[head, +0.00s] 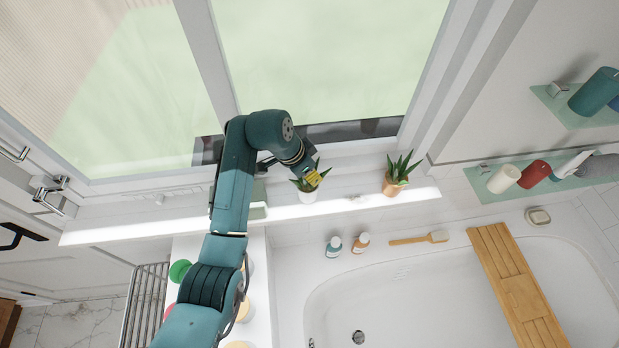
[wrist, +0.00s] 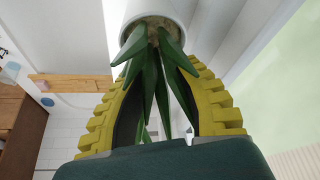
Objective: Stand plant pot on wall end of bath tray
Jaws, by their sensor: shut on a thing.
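A white plant pot (head: 307,196) with spiky green leaves is at the window sill, under the end of my arm. My gripper (head: 312,179) has yellow fingers and is shut on this pot near its rim. In the wrist view the white pot (wrist: 160,12) is at the top, with its leaves hanging between my yellow fingers (wrist: 158,80). I cannot tell whether the pot's base touches the sill. The slatted wooden bath tray (head: 515,285) lies across the bath at the right. Its wall end (head: 487,236) looks bare.
A second plant in a copper-coloured pot (head: 394,186) stands on the sill to the right.

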